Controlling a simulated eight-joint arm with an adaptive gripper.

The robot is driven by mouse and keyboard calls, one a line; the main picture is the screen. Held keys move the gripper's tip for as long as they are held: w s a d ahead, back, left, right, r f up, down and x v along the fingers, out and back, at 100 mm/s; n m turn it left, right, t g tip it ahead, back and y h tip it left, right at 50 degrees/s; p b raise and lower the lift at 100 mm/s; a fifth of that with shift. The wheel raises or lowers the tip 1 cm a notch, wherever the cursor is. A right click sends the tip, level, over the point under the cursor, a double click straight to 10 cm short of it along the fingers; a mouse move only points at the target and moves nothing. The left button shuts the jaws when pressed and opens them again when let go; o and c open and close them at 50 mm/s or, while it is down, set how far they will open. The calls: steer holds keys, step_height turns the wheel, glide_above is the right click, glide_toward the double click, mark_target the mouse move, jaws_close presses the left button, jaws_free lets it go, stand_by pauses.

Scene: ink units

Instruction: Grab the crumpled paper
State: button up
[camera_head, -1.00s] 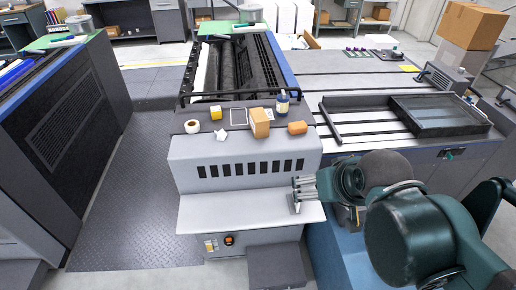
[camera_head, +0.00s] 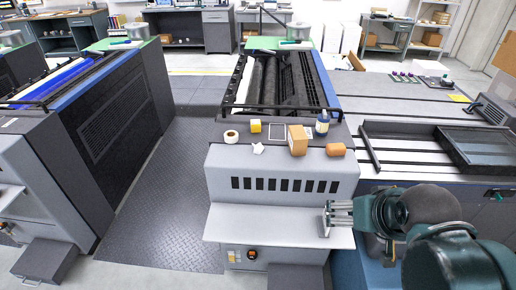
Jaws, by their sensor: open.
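The crumpled paper (camera_head: 258,148) is a small white wad. It lies on the dark top ledge of the grey machine (camera_head: 282,170), between the tape roll and the cardboard box. My gripper (camera_head: 327,218) is in front of the machine's lower right shelf, below and to the right of the paper, well apart from it. Its grey fingers point left, and it is open with nothing seen between the fingers.
On the same ledge are a white tape roll (camera_head: 231,136), a yellow cube (camera_head: 255,126), a cardboard box (camera_head: 298,140), an orange-brown block (camera_head: 336,149) and a blue bottle (camera_head: 322,123). A dark tray (camera_head: 490,150) lies on the right-hand table. The lower shelf (camera_head: 265,222) is bare.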

steer(key=c, duration=0.9)
steer(key=w+a+r+m+g+p, duration=0.1)
steer(key=w+a+r+m+p, duration=0.1)
steer(key=w+r, duration=0.25)
steer(key=w+a+r+m+g+p, duration=0.1)
steer(key=w+a+r+m+p, duration=0.15)
steer(key=w, duration=0.35)
steer(key=m+g+p, duration=0.5)
steer(key=m+p, duration=0.5)
steer(key=m, duration=0.3)
glide_above(258, 144)
step_height(258, 144, down, 9)
steer(key=shift+s+d+r, duration=0.1)
steer(key=shift+d+r, duration=0.05)
steer(key=shift+a+f, duration=0.25)
steer(key=shift+f, duration=0.05)
